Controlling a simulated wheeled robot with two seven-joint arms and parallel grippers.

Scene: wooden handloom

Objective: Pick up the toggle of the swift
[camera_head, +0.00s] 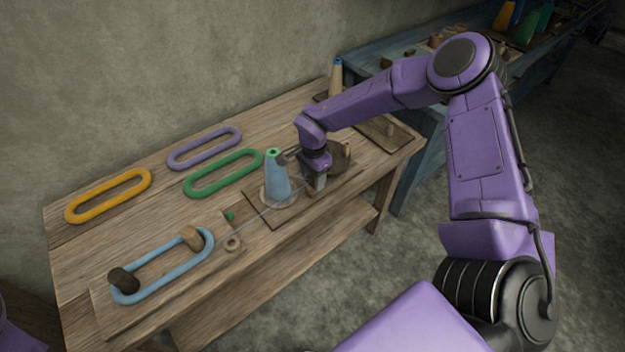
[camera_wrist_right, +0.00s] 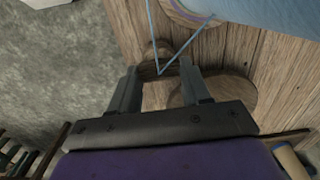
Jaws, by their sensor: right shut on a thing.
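A thin blue thread runs from there past a small wooden ring (camera_head: 232,244) to my right gripper (camera_head: 318,186). In the right wrist view, the thread bends in a V between the fingertips (camera_wrist_right: 160,78). My right gripper is shut on a small piece there, apparently the toggle, mostly hidden and hard to make out. My left gripper is out of view.
A light blue cone (camera_head: 276,178) stands close left of my right gripper on a wooden base. Orange (camera_head: 108,195), purple (camera_head: 204,148) and green (camera_head: 223,173) loops lie at the back left. A blue bench (camera_head: 420,120) adjoins the table at the right.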

